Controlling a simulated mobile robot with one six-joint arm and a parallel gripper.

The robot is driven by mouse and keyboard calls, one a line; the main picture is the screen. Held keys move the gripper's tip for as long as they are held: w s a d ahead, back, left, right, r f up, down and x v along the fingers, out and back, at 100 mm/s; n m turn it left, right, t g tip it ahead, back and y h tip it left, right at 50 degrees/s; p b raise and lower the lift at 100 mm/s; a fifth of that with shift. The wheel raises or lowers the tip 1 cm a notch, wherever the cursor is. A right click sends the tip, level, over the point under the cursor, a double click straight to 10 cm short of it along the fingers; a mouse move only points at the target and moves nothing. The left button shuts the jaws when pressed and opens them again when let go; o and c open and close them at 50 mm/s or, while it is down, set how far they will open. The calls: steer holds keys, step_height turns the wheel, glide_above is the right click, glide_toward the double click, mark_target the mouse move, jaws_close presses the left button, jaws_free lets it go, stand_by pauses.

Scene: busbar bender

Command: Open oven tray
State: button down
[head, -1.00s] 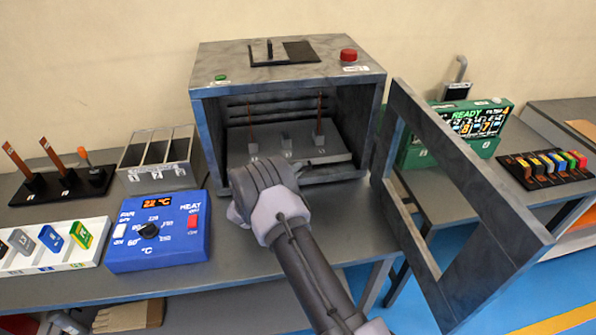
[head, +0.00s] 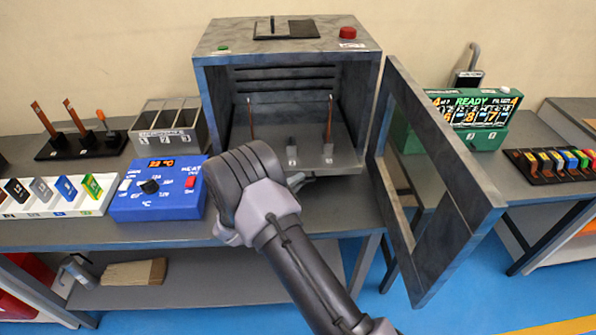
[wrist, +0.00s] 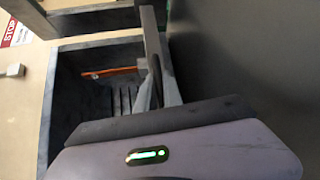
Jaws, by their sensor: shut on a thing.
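The grey oven (head: 228,50) stands on the table with its framed door (head: 447,215) swung open to the right. Inside is the grey oven tray (head: 325,158), carrying two thin copper-coloured bars and small numbered posts. My gripper (head: 298,182) is at the tray's front edge, shut on the tray's front part; the wrist and arm hide the exact hold. In the wrist view, my gripper (wrist: 155,92) reaches to the tray's pale edge (wrist: 155,45), with the oven interior (wrist: 75,100) beyond. One orange bar (wrist: 112,73) shows there.
A grey bin (head: 168,125) and a rack of bars (head: 80,145) stand behind. A green display unit (head: 472,120) is behind the door. The open door blocks the right side.

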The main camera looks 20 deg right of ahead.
steer(key=shift+s+a+p, duration=0.15)
steer(key=shift+s+a, duration=0.25)
steer(key=shift+s, duration=0.95)
steer(key=shift+s+a+p, duration=0.1)
steer(key=shift+s+a, duration=0.3)
steer(key=shift+s, duration=1)
steer(key=shift+s+a+p, duration=0.15)
steer(key=shift+s+a, duration=0.25)
steer(key=shift+s, duration=0.95)
steer(key=c, duration=1.8)
jaws_free()
steer(key=shift+o, duration=0.2)
steer(key=p+v, duration=0.2)
steer(key=v, duration=1.5)
steer(key=shift+s+a+p, duration=0.15)
steer(key=shift+s+p, duration=0.05)
steer(key=shift+p, duration=0.1)
